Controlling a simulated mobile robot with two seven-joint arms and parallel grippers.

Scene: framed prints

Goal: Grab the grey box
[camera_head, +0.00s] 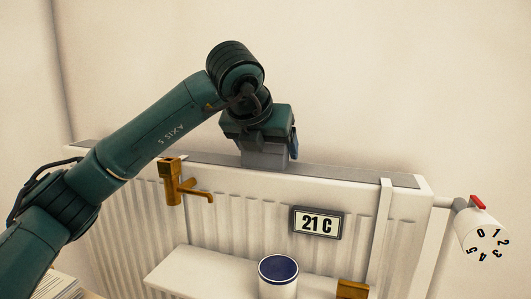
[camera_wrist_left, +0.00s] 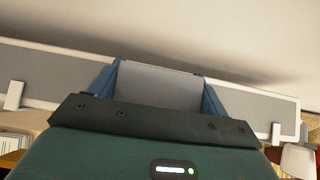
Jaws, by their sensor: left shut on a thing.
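The grey box (camera_head: 264,156) is on the grey top of the white radiator (camera_head: 335,177). In the wrist view the grey box (camera_wrist_left: 160,84) sits between the two blue fingers of my left gripper, which is shut on it. My left gripper (camera_head: 268,140) reaches down over the box from above in the head view and hides its upper part. I cannot tell whether the box's base still touches the radiator top. My right gripper is in neither view.
A brass tap (camera_head: 172,185) and a "21 C" display (camera_head: 317,223) are on the radiator front. A white shelf (camera_head: 190,271) below holds a blue-topped can (camera_head: 278,278) and a brass block (camera_head: 352,289). A numbered valve knob (camera_head: 482,236) is at the right. The wall is close behind.

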